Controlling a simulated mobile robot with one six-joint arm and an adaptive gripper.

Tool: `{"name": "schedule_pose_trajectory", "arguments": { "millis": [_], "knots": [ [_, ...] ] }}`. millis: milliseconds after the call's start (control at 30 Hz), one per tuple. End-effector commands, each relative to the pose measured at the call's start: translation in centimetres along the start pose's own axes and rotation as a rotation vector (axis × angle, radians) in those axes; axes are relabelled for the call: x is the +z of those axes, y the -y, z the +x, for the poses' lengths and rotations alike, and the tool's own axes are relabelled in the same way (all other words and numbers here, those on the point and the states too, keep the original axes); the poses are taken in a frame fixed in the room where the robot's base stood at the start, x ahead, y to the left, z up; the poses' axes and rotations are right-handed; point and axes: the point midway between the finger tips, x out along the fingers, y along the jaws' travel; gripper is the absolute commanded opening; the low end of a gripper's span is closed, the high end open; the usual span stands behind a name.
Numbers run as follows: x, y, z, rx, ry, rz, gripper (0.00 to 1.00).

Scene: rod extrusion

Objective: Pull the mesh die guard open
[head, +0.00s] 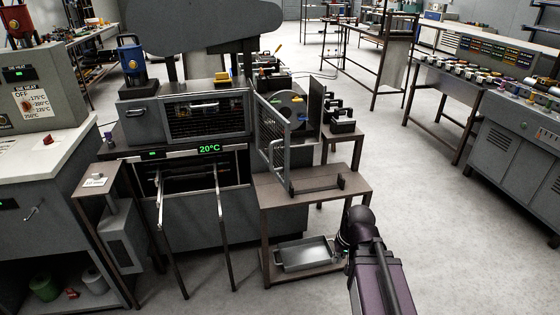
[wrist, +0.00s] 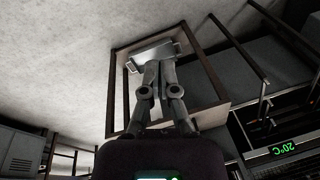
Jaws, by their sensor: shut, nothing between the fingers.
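The mesh die guard (head: 271,134) is a grey-framed mesh panel at the right end of the extrusion machine in the head view. It stands upright, angled out from the machine, with a grey bar handle (head: 290,166) low at its right edge. A round die face (head: 291,106) shows behind it. How far it is swung cannot be told exactly. My gripper (wrist: 159,68) is shut and empty in the wrist view, fingers together over the lower shelf area. It is to the right of and below the guard, apart from it. In the head view my arm hides the fingers.
A small wooden table (head: 318,183) stands below the guard, with a metal tray (head: 305,254) on its lower shelf. That tray also shows in the wrist view (wrist: 153,54). Another mesh panel (head: 206,118) covers the machine's front. Floor (head: 440,235) on the right is clear.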

Motion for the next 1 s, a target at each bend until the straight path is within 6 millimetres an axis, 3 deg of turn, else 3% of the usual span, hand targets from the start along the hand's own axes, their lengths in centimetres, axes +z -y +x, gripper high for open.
{"name": "schedule_pose_trajectory", "arguments": {
  "millis": [267,500,733,1000],
  "knots": [
    [-4.5,6.7,-1.2,-0.333,-0.202,0.054,0.00],
    [-8.7,11.8,-4.7,-0.643,-0.379,0.172,0.00],
    [-12.4,14.5,-9.0,-0.921,-0.524,0.347,0.00],
    [-15.8,15.1,-13.2,-1.172,-0.633,0.581,0.00]
  ]
}}
